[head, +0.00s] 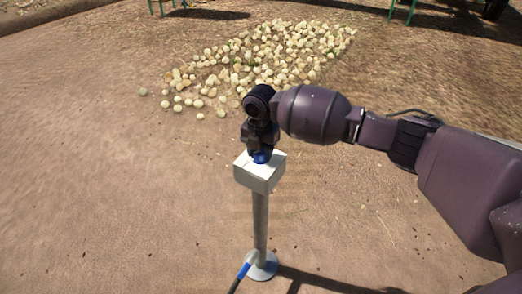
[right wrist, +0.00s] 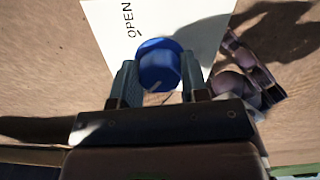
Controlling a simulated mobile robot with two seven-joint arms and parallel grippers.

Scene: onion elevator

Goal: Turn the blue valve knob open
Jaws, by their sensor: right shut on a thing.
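The blue valve knob (head: 261,157) sits on top of a white box (head: 262,179) on a grey post in the head view, mostly hidden under my right gripper (head: 260,150). In the right wrist view the round blue knob (right wrist: 158,65) lies between the two fingers of my right gripper (right wrist: 160,85), which is shut on it. The word OPEN is printed on the white box top (right wrist: 110,30), up and left of the knob. My left gripper is in neither view.
The post (head: 260,225) stands on a round base (head: 261,266) with a blue-ended hose (head: 243,271) at its left. A heap of onions (head: 270,60) lies on the ground behind. Green legs (head: 402,10) stand at the back. Bare ground is clear at the left.

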